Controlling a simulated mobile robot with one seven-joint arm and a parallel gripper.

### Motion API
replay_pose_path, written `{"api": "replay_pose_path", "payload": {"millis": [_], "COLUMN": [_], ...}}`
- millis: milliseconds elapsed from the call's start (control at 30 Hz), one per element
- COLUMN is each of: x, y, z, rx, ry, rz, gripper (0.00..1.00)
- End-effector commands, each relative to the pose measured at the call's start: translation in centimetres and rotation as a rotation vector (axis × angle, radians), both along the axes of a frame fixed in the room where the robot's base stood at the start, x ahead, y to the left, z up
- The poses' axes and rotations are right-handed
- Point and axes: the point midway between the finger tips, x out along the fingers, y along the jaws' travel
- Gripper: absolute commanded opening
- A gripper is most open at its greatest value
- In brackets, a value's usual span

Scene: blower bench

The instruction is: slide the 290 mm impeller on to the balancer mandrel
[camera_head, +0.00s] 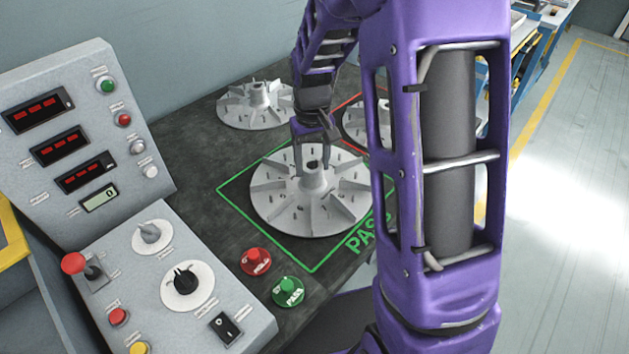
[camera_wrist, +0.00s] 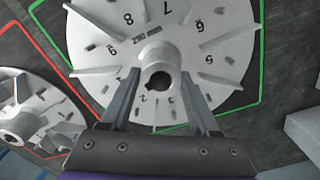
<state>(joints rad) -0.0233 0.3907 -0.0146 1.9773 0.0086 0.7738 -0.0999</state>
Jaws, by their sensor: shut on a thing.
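A grey bladed impeller (camera_head: 283,205) lies flat inside the green PASS outline on the dark bench, hub up. In the wrist view the same impeller (camera_wrist: 205,55) shows "290 mm" and numbers printed on its disc, with an open bore in its hub (camera_wrist: 158,66). My gripper (camera_head: 313,165) is above it, pointing down. The two fingers (camera_wrist: 157,95) are on either side of the hub, shut on it. The balancer mandrel is not seen in either view.
Another impeller (camera_head: 257,103) lies at the back of the bench. A third (camera_head: 356,122) lies in the red outline, partly behind my arm. A control console (camera_head: 110,225) stands at left, with red (camera_head: 256,261) and green (camera_head: 288,291) buttons beside the PASS outline.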

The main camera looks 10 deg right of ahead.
Motion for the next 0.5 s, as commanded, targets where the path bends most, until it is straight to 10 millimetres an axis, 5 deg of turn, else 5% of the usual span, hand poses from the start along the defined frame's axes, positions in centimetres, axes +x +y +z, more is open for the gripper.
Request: {"api": "replay_pose_path", "payload": {"millis": [500], "x": [0.1], "y": [0.0], "z": [3.3], "rx": [-0.001], "ry": [-0.002], "rz": [0.0], "gripper": [0.04]}}
